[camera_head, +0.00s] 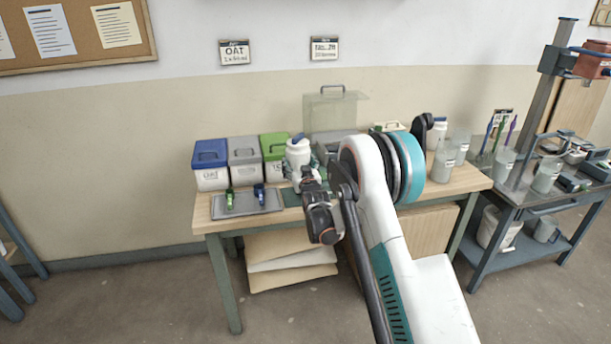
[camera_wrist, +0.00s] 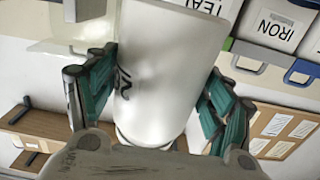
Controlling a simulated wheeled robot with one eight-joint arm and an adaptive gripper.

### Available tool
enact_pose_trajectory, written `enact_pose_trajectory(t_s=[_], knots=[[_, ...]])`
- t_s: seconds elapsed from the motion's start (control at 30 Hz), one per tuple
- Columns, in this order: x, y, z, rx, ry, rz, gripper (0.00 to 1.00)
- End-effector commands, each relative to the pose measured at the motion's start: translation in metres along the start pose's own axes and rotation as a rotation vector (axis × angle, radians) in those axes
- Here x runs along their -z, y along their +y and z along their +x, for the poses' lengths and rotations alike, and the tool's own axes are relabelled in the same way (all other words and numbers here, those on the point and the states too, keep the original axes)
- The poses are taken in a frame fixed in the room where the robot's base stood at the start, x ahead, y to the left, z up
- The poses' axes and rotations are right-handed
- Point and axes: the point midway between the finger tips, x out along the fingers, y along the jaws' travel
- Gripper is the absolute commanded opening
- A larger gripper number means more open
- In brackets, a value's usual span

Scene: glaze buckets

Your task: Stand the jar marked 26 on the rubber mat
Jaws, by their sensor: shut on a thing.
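My gripper (camera_head: 300,172) is shut on a white jar (camera_head: 298,153) with a blue top, above the left part of the wooden table. The jar also fills the middle of the wrist view (camera_wrist: 165,70), between the teal finger pads. A dark mark shows on its side, but I cannot read the number.
Lidded buckets, blue (camera_head: 210,168), grey (camera_head: 245,160) and green (camera_head: 273,148), stand at the back left. A grey tray (camera_head: 228,212) holds green and blue items. A clear hood (camera_head: 335,112) stands behind. Several pale jars (camera_head: 443,160) stand right of my arm.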

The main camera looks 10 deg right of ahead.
Motion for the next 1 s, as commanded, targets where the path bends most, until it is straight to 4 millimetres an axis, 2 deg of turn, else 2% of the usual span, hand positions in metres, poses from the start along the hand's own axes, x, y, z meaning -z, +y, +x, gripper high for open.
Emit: enact_pose_trajectory(t_s=[0.27, 1.0], knots=[[-0.003, -0.004, 0.003, 0.004, 0.031, -0.012, 0.36], [-0.058, -0.004, 0.004, 0.004, 0.028, -0.011, 0.36]])
